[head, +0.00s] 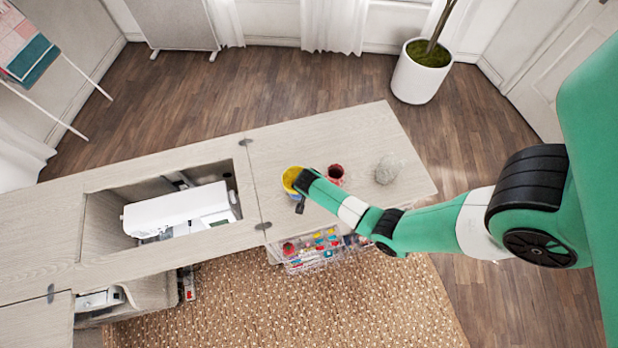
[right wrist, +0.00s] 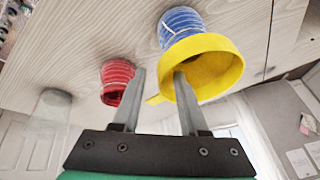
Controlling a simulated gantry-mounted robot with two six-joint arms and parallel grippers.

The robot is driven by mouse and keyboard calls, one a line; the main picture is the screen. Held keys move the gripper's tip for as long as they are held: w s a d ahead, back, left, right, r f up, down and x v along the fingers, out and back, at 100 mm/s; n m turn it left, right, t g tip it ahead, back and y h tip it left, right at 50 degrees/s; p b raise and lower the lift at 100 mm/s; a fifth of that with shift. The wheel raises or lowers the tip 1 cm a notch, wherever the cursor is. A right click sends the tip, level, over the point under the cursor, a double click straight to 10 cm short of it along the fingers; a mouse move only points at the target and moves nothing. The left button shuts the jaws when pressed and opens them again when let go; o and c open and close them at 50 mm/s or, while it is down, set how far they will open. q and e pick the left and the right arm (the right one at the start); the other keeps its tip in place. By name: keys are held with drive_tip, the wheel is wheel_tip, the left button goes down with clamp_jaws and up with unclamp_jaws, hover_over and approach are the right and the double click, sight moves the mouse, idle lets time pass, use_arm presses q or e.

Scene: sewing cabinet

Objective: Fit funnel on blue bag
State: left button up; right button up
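The yellow funnel (head: 291,178) is at the mouth of the blue bag (right wrist: 182,22) on the right part of the cabinet top. In the right wrist view the yellow ring (right wrist: 232,72) surrounds the bag's open end, with a small tab sticking out to the left. I cannot tell whether it is fully seated. My right gripper (right wrist: 157,80) is open at the funnel. One finger overlaps the funnel's opening and the other is outside, on the red bag's side, with the tab between them. My left gripper is not in view.
A red bag (head: 335,173) and a grey-white bag (head: 388,169) stand to the right on the tabletop. A clear tray of colourful items (head: 312,250) hangs at the front edge. The white sewing machine (head: 180,209) sits in the recess at left.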

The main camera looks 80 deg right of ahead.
drive_tip(key=p+v, duration=0.5)
drive_tip(key=v, duration=0.6)
drive_tip(key=shift+r, duration=0.25)
drive_tip(key=shift+s, duration=0.1)
